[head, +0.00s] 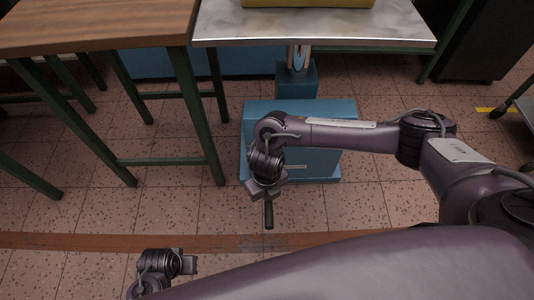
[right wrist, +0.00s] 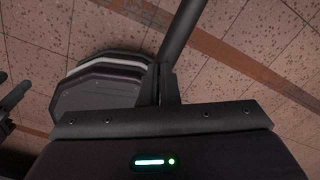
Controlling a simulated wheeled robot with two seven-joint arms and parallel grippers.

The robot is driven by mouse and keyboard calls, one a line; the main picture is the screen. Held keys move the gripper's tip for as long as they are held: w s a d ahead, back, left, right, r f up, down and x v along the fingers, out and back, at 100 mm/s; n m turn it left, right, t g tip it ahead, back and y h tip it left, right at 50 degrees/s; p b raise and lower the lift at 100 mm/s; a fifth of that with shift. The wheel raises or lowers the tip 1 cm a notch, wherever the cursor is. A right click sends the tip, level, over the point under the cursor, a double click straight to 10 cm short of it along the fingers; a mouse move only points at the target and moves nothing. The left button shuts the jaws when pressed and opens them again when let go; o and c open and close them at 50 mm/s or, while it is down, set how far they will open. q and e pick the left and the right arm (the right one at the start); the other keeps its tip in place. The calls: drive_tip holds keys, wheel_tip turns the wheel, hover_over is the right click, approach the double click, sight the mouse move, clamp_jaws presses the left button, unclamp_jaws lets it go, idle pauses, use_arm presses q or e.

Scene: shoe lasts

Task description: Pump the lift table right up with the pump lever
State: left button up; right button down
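The blue lift table (head: 318,164) stands low on the floor in the middle of the head view, partly behind my right arm. Its flat top (head: 300,107) shows above the arm link. My right gripper (head: 267,191) is in front of it, pointing down at the pump lever (head: 268,216), whose dark end sticks out below the fingers. In the right wrist view the lever (right wrist: 184,32) runs as a dark bar up from between the fingers (right wrist: 165,88), which are closed on it. My left gripper (head: 190,265) is low at the left, away from the lever; its finger opening is unclear.
A wooden bench (head: 100,25) with green legs stands at the left. A steel-topped bench (head: 310,28) with a yellow item (head: 310,2) is at the back. A blue column (head: 297,82) stands behind the lift table. Tiled floor is free at the lower left.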

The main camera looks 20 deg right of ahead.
drive_tip(key=shift+s+d+f, duration=0.2)
drive_tip(key=shift+s, duration=0.15)
wheel_tip(320, 180, down, 3)
drive_tip(key=b, duration=0.2)
drive_tip(key=shift+s+b, duration=0.1)
drive_tip(key=shift+b, duration=0.25)
drive_tip(key=shift+w+a+r+p, duration=0.1)
drive_tip(key=shift+w+r+p, duration=0.1)
drive_tip(key=shift+r+p, duration=0.5)
wheel_tip(320, 180, up, 13)
drive_tip(key=w+p, duration=0.2)
drive_tip(key=p, duration=0.8)
drive_tip(key=shift+w+d, duration=0.2)
drive_tip(key=shift+w, duration=0.1)
drive_tip(key=shift+f, duration=0.15)
